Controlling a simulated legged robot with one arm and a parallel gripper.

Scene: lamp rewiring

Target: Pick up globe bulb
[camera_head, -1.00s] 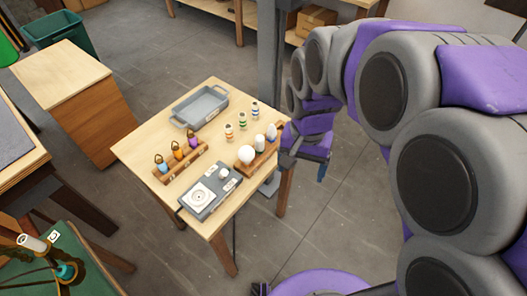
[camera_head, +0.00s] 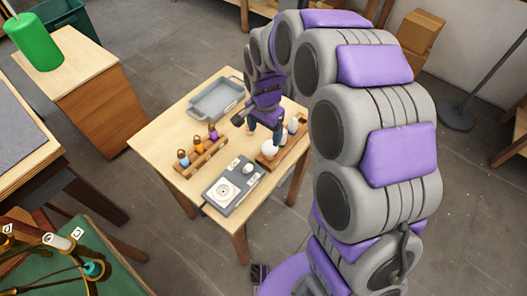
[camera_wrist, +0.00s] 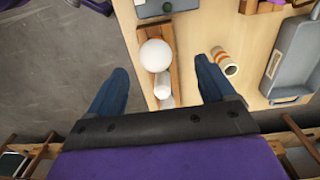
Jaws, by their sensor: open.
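The globe bulb is a round white ball (camera_head: 269,148) at the near end of a wooden rack (camera_head: 270,161) on the small table. In the wrist view the globe bulb (camera_wrist: 155,55) lies between the lines of my two blue fingers, nearer the left one. My gripper (camera_wrist: 160,74) is open and empty, pointing down above the rack. A smaller white bulb (camera_wrist: 162,88) sits beside the globe on the rack, partly hidden. In the head view my gripper (camera_head: 263,124) hangs over the rack and hides part of it.
A grey tray (camera_head: 215,100), a rack (camera_head: 203,160) of coloured pieces and a grey box with a round socket (camera_head: 226,190) share the table.

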